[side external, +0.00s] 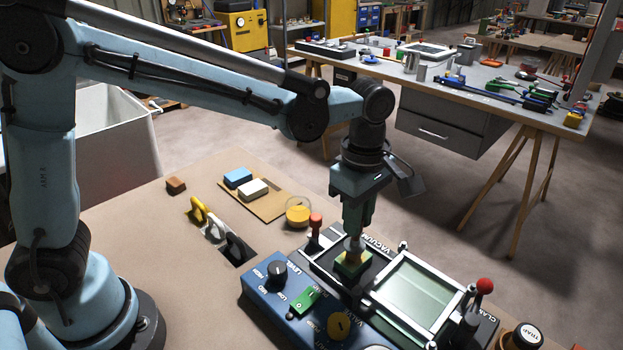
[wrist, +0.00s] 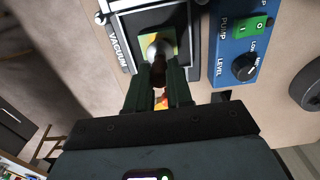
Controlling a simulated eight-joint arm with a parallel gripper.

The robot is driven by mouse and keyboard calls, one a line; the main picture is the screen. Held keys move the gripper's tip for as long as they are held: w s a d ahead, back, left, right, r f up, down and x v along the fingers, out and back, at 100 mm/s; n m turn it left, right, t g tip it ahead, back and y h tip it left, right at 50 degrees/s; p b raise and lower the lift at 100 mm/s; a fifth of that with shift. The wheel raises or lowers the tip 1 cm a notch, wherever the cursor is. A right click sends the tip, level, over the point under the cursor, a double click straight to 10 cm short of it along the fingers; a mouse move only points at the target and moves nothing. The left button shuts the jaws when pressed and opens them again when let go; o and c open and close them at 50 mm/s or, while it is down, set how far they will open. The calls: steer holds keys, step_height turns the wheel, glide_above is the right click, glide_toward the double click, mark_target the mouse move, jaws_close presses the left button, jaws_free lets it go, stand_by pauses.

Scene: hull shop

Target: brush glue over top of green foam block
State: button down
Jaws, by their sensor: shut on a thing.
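The green foam block (side external: 351,264) sits in the black recess of the framed vacuum station. In the wrist view its top (wrist: 173,32) shows green and yellowish areas, partly hidden by the brush. My gripper (side external: 355,236) is shut on a brush (side external: 355,246), pointing down above the block. The wrist view shows the brush's brown handle between the fingers and its pale head (wrist: 156,49) over the block. Its tip appears at the block's top, but I cannot tell whether it touches. A round container with yellow contents (side external: 298,212), probably glue, stands left of the station.
The blue panel (side external: 262,292) has a knob, a green switch and a yellow valve knob. Red-knobbed levers (side external: 316,220) (side external: 485,287) stand beside the frames. Blue and white blocks (side external: 253,188) lie on a tan board. Yellow, white and black handled pieces (side external: 215,229) stand nearby.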

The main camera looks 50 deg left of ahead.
steer(key=shift+s, duration=0.35)
steer(key=shift+s, duration=0.1)
steer(key=shift+s, duration=0.5)
steer(key=shift+w, duration=0.1)
steer(key=shift+w, duration=0.65)
steer(key=shift+w, duration=0.7)
steer(key=shift+w, duration=0.1)
